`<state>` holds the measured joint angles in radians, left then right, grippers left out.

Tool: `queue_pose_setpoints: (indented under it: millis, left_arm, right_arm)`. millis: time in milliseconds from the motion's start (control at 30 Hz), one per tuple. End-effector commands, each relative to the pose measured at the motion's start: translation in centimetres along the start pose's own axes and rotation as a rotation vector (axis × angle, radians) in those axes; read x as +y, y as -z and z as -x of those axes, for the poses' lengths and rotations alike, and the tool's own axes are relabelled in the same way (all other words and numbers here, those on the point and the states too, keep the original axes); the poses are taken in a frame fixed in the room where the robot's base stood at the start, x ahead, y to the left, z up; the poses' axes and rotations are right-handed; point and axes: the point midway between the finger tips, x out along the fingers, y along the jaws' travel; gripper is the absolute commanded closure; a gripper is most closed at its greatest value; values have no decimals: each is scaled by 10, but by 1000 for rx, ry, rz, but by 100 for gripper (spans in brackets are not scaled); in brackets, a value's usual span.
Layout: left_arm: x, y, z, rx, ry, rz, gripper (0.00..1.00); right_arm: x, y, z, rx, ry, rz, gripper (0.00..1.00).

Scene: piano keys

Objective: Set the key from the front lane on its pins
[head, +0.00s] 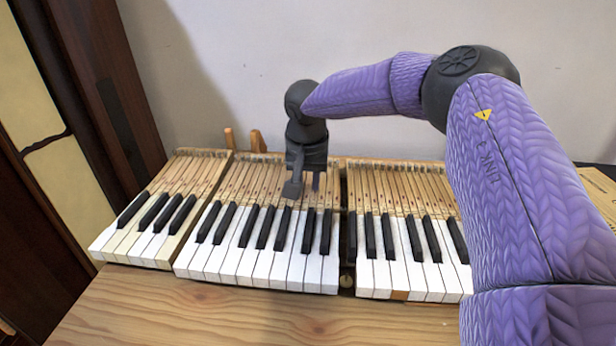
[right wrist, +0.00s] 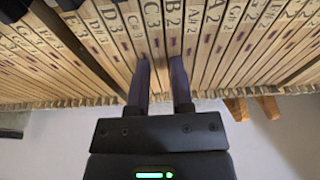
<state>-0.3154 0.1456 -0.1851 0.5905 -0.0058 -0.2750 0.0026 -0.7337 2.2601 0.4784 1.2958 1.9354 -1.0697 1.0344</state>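The piano keys sit in three blocks: a left block (head: 150,222), a middle block (head: 262,245) and a right block (head: 410,255), with white and black fronts and bare wooden rear sticks. A dark narrow gap (head: 347,268) shows between the middle and right blocks, with a small round pin-like part low in it. My right gripper (head: 304,190) points down over the rear sticks of the middle block. In the right wrist view its two fingers (right wrist: 161,62) are apart, over lettered key sticks (right wrist: 155,22); I see nothing clamped. No loose key shows on the table. My left gripper is out of view.
The wooden table (head: 220,315) is bare in front of the keys. Two small wooden posts (head: 257,142) stand behind the middle block. A cardboard box (head: 600,190) is at the far right, partly behind my right arm. A wall is close behind.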

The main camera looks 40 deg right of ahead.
Motion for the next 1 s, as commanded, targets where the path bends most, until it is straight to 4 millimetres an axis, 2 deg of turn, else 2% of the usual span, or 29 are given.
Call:
queue_pose_setpoints:
  millis: [33,100,467,667,700,867,900,1000]
  left_arm:
    - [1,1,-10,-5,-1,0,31]
    - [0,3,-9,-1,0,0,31]
    - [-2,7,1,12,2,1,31]
    - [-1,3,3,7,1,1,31]
    - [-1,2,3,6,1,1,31]
    - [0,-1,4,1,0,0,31]
    - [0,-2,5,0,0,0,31]
    - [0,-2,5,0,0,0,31]
  right_arm:
    - [0,-3,-13,-5,-6,1,72]
    - [0,-2,-12,-5,-6,1,72]
    - [-1,3,10,-3,-4,1,72]
    - [-1,3,13,-3,-4,1,72]
    - [0,4,14,-3,-3,1,68]
    - [0,4,15,-2,-3,1,34]
    - [0,4,15,-2,-3,1,31]
    - [0,4,16,-2,-3,1,31]
